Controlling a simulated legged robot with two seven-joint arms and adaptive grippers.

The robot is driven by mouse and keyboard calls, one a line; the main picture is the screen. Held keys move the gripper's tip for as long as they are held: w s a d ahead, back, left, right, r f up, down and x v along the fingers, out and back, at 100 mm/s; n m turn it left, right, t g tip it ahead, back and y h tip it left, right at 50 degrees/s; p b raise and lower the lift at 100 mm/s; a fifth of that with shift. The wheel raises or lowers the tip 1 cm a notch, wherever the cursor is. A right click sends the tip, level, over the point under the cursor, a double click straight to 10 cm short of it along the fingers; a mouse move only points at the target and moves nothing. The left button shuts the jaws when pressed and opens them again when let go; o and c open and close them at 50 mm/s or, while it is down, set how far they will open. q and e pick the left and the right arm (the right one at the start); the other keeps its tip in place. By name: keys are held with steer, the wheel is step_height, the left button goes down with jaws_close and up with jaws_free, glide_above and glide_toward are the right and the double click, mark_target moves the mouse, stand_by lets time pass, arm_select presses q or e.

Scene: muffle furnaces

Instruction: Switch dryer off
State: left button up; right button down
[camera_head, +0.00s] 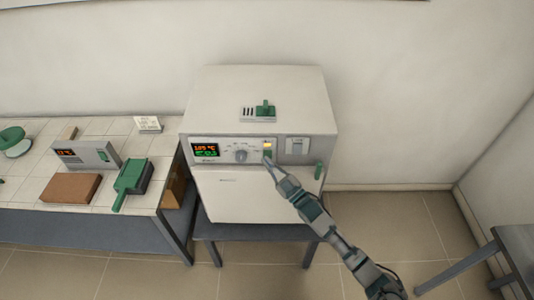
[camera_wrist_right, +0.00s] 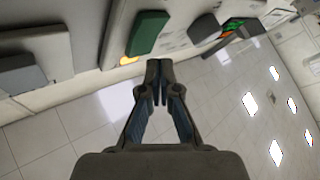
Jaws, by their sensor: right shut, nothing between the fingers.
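The dryer (camera_head: 260,95) is a white box on a low dark stand. Its front panel has a lit display (camera_head: 205,150) with orange and green digits, a grey knob (camera_head: 241,155), a green switch (camera_head: 267,154) by a yellow light, and a pale switch (camera_head: 297,146) to the right. My right gripper (camera_head: 267,161) is shut and empty, its tips at the green switch and partly covering it. In the wrist view the shut fingertips (camera_wrist_right: 157,68) are just below the green switch (camera_wrist_right: 148,32) and beside the glowing light (camera_wrist_right: 128,60); contact is unclear. My left gripper is out of view.
A green door handle (camera_head: 318,171) is on the dryer's right. A tiled table (camera_head: 40,220) at left holds a small device with an orange display (camera_head: 86,153), a brown block (camera_head: 70,188) and a green-handled item (camera_head: 132,177). A grey table (camera_head: 515,250) stands at right.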

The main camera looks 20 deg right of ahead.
steer(key=shift+w, duration=0.15)
stand_by(0.7)
steer(key=shift+w+d+r, duration=0.1)
steer(key=shift+w+r, duration=0.05)
steer(key=shift+w, duration=0.1)
steer(key=shift+w+d, duration=0.1)
steer(key=shift+w, duration=0.2)
stand_by(0.7)
steer(key=shift+s, duration=0.1)
steer(key=shift+s+a+p, duration=0.25)
steer(key=shift+s+p, duration=0.15)
steer(key=shift+s, duration=0.3)
steer(key=s, duration=0.1)
steer(key=s+a+p, duration=0.1)
steer(key=s, duration=0.1)
steer(key=s+p, duration=0.1)
steer(key=shift+s+a+f, duration=0.2)
steer(key=shift+s+f, duration=0.15)
steer(key=shift+s, duration=0.05)
